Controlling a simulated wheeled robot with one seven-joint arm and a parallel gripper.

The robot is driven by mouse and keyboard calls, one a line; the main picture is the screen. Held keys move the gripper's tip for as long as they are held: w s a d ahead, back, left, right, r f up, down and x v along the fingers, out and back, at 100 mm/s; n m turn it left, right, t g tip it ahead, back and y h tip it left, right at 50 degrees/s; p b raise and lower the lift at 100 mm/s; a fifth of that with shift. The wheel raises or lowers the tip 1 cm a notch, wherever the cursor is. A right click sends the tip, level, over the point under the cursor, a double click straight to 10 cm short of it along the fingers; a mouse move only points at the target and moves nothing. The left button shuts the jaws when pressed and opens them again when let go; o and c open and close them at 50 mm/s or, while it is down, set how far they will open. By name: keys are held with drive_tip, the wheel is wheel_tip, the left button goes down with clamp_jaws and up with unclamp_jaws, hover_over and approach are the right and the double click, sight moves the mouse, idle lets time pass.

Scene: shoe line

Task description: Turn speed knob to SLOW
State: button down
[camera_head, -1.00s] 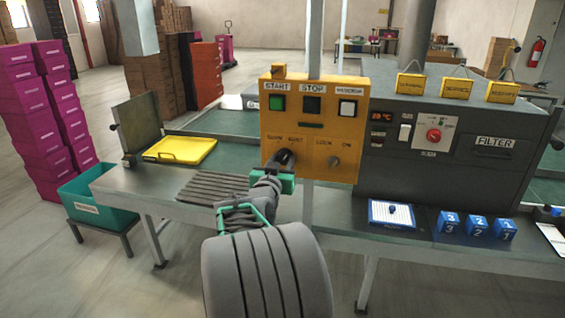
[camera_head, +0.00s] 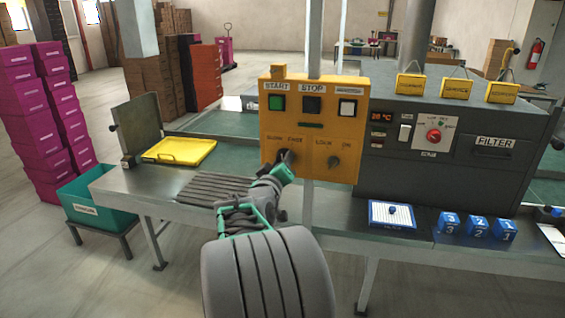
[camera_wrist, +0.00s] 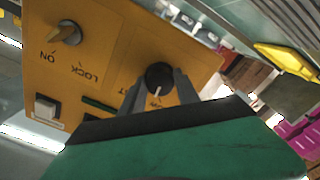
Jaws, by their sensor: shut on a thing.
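The speed knob (camera_wrist: 159,76) is a round black knob on the yellow control panel (camera_wrist: 108,45). In the wrist view its white mark points down the picture, toward the panel's partly hidden labels. My gripper (camera_wrist: 158,86) is shut on the knob, with one grey finger on each side of it. In the head view my gripper (camera_head: 285,160) reaches the panel's lower left, below the blurred SLOW and FAST labels (camera_head: 285,140), and hides most of the knob.
To the right on the panel is the LOCK/ON key switch (camera_head: 333,162). Above are a green START button (camera_head: 277,103), a black STOP button (camera_head: 313,104) and a white button (camera_head: 347,107). A dark grey machine (camera_head: 460,150) stands right of the panel.

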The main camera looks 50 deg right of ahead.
drive_tip(key=n+p, duration=0.1)
drive_tip(key=n, duration=0.4)
drive_tip(key=shift+n, duration=0.3)
idle(0.4)
drive_tip(key=c, duration=0.9)
unclamp_jaws()
drive_tip(key=v, duration=0.7)
drive_tip(key=shift+a, duration=0.35)
drive_tip(key=shift+s, duration=0.15)
